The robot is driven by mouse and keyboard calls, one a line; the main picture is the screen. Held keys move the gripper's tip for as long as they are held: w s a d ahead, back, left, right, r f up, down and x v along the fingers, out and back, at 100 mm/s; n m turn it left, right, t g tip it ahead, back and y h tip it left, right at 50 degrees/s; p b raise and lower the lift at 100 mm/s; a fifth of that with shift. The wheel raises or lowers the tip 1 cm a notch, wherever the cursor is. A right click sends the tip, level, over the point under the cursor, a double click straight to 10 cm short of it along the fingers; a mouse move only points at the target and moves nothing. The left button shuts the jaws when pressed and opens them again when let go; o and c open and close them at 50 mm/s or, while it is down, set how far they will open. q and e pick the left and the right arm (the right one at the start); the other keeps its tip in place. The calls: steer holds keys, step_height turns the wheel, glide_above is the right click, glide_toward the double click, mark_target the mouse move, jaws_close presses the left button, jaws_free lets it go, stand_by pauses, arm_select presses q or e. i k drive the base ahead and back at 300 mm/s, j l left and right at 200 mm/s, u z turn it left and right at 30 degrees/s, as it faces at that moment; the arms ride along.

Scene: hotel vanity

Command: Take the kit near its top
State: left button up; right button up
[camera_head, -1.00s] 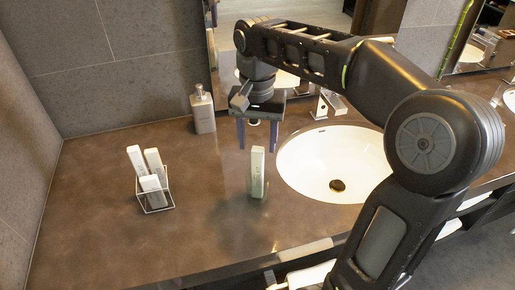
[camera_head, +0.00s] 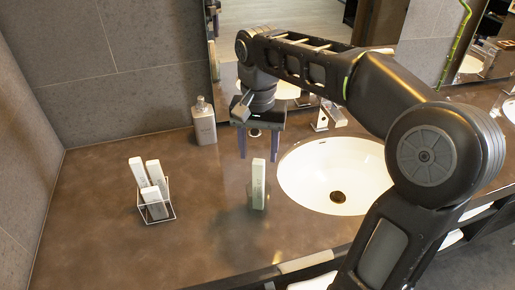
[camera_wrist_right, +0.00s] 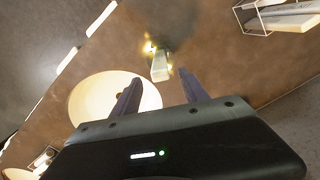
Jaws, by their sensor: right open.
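The kit is a slim pale green-white upright box (camera_head: 258,184) standing alone on the brown counter, just left of the sink. My right gripper (camera_head: 259,156) is open and empty, pointing down, with its fingertips near the height of the box's top in the head view. In the right wrist view the box (camera_wrist_right: 160,66) shows beyond and between the two open fingers (camera_wrist_right: 158,80), apart from them. The left gripper is not in view.
A wire holder (camera_head: 156,212) with several similar white boxes stands to the left. A soap bottle (camera_head: 204,122) stands at the back by the mirror. The white sink (camera_head: 310,178) and its faucet (camera_head: 328,114) are to the right. The counter front is clear.

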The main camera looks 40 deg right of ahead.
mark_target(137, 169)
steer(key=k+j, duration=0.25)
steer(key=k, duration=0.2)
steer(key=k+j, duration=0.25)
steer(key=k, duration=0.25)
